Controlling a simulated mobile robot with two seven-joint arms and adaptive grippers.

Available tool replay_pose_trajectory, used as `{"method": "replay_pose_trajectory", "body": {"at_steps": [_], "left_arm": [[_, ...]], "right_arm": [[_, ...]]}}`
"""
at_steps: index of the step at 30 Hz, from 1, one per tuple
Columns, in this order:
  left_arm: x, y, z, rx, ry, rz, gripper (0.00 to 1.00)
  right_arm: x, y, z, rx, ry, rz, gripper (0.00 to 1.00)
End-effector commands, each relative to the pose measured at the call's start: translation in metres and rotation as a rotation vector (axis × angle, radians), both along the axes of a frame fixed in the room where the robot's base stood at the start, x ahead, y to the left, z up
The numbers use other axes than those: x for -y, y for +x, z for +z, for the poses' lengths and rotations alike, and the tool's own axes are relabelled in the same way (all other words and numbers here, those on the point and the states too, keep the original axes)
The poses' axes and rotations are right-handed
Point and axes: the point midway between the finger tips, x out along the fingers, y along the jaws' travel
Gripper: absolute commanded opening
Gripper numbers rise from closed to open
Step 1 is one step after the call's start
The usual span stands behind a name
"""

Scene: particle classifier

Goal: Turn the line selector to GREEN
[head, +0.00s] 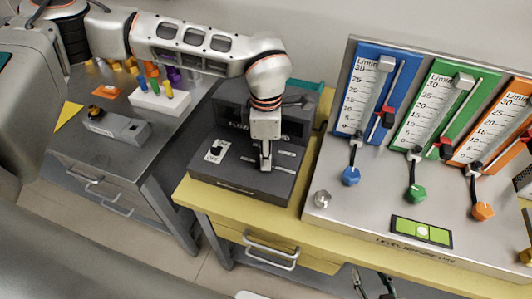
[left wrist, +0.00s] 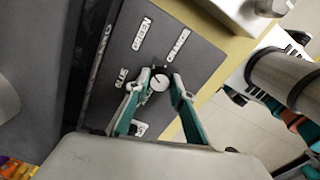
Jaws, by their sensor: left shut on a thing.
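The line selector is a small round pale knob (left wrist: 158,82) on the dark box's top panel (head: 235,173). My left gripper (head: 265,165) points down onto that panel, hiding the knob in the head view. In the left wrist view its teal-backed fingers (left wrist: 159,83) are closed on both sides of the knob. The GREEN label (left wrist: 142,33) and the ORANGE label (left wrist: 177,46) lie beyond the knob, with the BLUE label (left wrist: 122,82) to its left. The knob's exact pointing is too small to tell. My right gripper (head: 373,284) is at the bottom edge, fingers apart and empty.
Left, a grey bench (head: 75,142) holds a white rack of coloured pegs (head: 160,99) and a grey device (head: 115,126).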

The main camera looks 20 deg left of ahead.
Motion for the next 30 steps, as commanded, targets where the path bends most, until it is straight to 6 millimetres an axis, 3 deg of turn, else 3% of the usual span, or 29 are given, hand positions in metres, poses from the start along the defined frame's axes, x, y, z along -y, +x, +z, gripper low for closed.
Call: {"method": "replay_pose_trajectory", "body": {"at_steps": [19, 20, 21, 30], "left_arm": [[-0.0002, -0.0001, -0.0001, 0.000, 0.001, -0.047, 0.02], [-0.0002, -0.0001, -0.0001, 0.000, 0.001, -0.047, 0.31], [-0.0002, -0.0001, -0.0001, 0.000, 0.001, -0.047, 0.40], [-0.0001, 0.0000, 0.0001, 0.000, 0.000, -0.046, 0.40]], "right_arm": [[-0.0005, 0.0020, 0.0044, 0.007, 0.002, 0.000, 0.40], [-0.0005, 0.0020, 0.0044, 0.007, 0.002, 0.000, 0.40], [-0.0004, 0.0020, 0.0044, 0.007, 0.002, 0.000, 0.40], [0.0005, 0.0008, 0.0019, 0.003, -0.001, 0.001, 0.40]]}}
